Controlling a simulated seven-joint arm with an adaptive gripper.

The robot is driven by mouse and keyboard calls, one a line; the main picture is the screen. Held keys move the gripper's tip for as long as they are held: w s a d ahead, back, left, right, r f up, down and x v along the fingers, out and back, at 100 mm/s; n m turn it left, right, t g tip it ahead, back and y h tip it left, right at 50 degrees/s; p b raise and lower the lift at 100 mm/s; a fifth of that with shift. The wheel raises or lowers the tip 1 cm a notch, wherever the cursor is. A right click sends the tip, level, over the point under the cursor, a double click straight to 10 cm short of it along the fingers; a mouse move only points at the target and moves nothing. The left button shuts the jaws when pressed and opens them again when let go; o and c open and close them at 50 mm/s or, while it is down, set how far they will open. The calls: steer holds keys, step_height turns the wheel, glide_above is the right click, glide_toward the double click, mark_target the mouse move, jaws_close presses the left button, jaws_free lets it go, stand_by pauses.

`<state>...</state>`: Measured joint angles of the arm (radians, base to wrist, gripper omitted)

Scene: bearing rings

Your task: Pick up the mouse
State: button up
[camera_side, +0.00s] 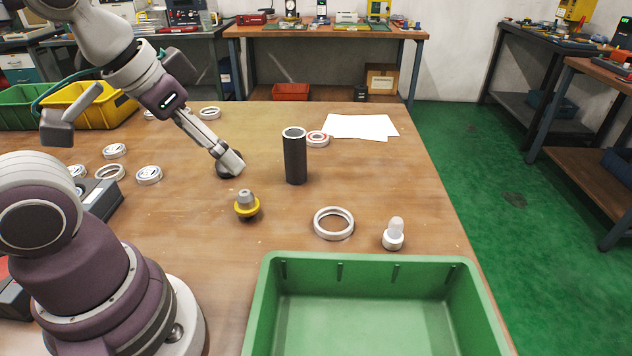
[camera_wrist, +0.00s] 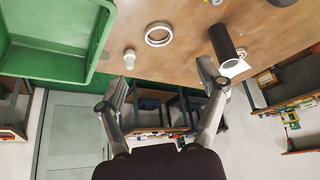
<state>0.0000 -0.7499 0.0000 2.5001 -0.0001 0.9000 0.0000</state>
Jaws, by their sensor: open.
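A dark rounded object, which looks like the mouse (camera_side: 229,172), lies on the wooden table left of an upright black cylinder (camera_side: 295,160). My gripper (camera_side: 229,158) overlaps its upper part in the side view, so part of it is hidden. In the wrist view a dark shape at the top right edge (camera_wrist: 283,2) seems to be the same object, cut off by the frame. It lies well away from my fingers there. My gripper (camera_wrist: 163,82) is open and empty, tilted, with its fingers spread. The gap between gripper and mouse is unclear from the side.
A green bin (camera_side: 365,262) stands at the front right. A yellow-and-grey part (camera_side: 247,206), a white ring (camera_side: 333,224) and a white domed part (camera_side: 393,234) lie between. Several rings (camera_side: 149,175) lie left. Papers (camera_side: 360,126) lie behind the cylinder.

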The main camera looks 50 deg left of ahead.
steer(key=o, duration=0.3)
steer(key=w+a+f+n+y, duration=0.35)
steer(key=w+a+n, duration=0.35)
steer(key=w+a, duration=0.4)
steer(key=a+f+n, duration=0.1)
steer(key=a+f, duration=0.4)
steer(key=w+a+f+n+g+y, duration=0.1)
steer(key=a+f, duration=0.5)
steer(key=w+a+f+n+g+y, duration=0.1)
steer(key=a+f+n, duration=0.1)
steer(key=a+f, duration=0.3)
steer(key=shift+a+f, duration=0.15)
steer(key=shift+f, duration=0.5)
